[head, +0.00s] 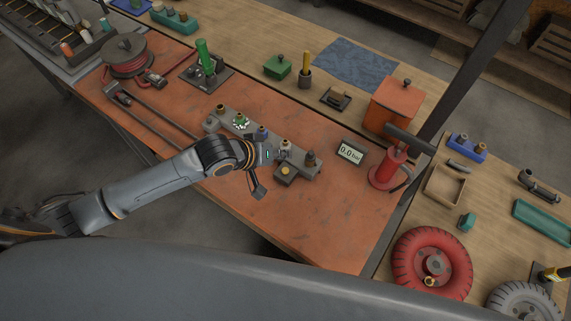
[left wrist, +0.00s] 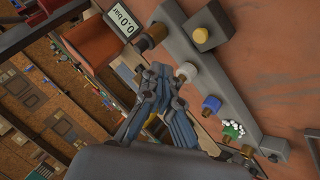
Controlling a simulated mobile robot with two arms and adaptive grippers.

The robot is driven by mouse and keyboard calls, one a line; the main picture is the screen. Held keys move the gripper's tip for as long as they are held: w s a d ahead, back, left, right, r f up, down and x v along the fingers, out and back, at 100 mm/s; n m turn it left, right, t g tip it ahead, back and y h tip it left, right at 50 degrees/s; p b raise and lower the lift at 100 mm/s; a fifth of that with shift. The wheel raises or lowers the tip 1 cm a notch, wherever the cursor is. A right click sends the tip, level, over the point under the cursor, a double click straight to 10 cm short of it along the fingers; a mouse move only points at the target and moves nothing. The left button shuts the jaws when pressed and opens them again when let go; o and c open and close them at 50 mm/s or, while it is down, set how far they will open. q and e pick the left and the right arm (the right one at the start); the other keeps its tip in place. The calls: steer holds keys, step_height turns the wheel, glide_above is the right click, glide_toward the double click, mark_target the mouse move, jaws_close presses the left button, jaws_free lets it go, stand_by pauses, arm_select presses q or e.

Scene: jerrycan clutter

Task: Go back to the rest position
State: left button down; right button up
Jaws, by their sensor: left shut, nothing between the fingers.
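My left gripper (head: 270,156) reaches in from the left over the orange bench top (head: 330,225). Its fingers also show in the left wrist view (left wrist: 160,85); they are closed together and empty. It is beside the long grey manifold block (left wrist: 245,102), which carries several fittings: a brass one (head: 220,107), a green-and-white one (head: 240,121), a blue one (head: 262,131), a light grey one (head: 285,147) and a brown one (head: 311,159). Whether the gripper touches the block cannot be told. My right gripper is in neither view.
A yellow-button box (head: 285,172) adjoins the manifold. A gauge reading 0.0 bar (head: 350,151) and a red pump (head: 388,168) stand to the right. A hose reel (head: 128,58) and a green-handled tool (head: 205,60) are at the back left. The front bench area is bare.

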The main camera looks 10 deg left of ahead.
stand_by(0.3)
arm_select(q)
steer(key=s+d+m, duration=0.2)
steer(key=s, duration=0.4)
steer(key=s+a+g+y, duration=0.3)
steer(key=s+a+y, duration=0.3)
steer(key=s+a, duration=0.7)
steer(key=s+f+m+g+b, duration=0.1)
steer(key=s+f+g+b, duration=0.15)
steer(key=f, duration=2.65)
steer(key=s+a+f, duration=0.2)
steer(key=s+f, duration=1.4)
steer(key=s, duration=0.1)
steer(key=shift+s, duration=0.15)
